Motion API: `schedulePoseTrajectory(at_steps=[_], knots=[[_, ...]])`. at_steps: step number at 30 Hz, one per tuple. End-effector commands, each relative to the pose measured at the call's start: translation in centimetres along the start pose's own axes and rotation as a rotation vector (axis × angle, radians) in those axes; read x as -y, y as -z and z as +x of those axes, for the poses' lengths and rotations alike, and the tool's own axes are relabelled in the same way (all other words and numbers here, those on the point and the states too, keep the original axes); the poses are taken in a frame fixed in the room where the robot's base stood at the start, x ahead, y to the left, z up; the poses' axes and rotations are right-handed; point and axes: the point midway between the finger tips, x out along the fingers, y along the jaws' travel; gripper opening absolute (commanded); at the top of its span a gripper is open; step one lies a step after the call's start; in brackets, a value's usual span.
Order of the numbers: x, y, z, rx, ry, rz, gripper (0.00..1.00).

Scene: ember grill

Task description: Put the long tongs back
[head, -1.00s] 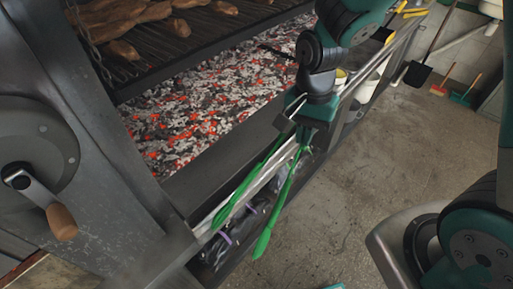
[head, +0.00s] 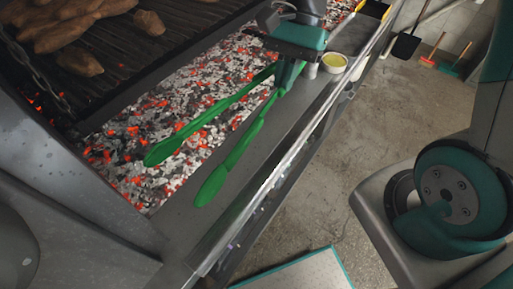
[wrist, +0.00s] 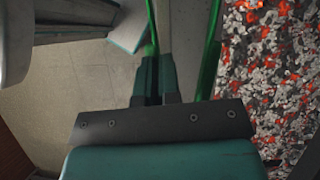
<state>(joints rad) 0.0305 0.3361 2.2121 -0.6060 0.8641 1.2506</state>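The long tongs (head: 232,158) have two green arms, spread apart and pointing to the lower left in the head view. My gripper (head: 288,76) is shut on one green arm near its upper end. One arm reaches over the glowing coals and the other over the grey front ledge (head: 190,226). In the wrist view my gripper's fingers (wrist: 155,66) are close together with one green arm (wrist: 152,28) between them. The other arm (wrist: 209,60) passes outside the fingers to the right. The far end of the tongs is hidden behind my gripper.
Glowing coals (head: 125,150) lie under a grate with meat (head: 75,62). A small bowl of yellow stuff (head: 334,62) and a whitish jar (head: 310,71) stand on the ledge near my gripper. A metal rail (head: 250,212) runs along the front. The concrete floor (head: 365,125) is mostly clear.

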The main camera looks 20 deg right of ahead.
Motion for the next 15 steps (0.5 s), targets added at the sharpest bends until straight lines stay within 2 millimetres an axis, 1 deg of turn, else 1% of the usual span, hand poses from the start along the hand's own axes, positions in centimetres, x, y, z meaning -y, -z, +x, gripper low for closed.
schedulePoseTrajectory(at_steps=[5,12,15], knots=[[-0.1,1.9,3.4,0.008,-0.006,0.004,0.00],[-0.1,5.2,9.3,0.008,-0.007,0.004,0.00],[-0.1,6.4,11.4,0.006,-0.006,0.003,0.00]])
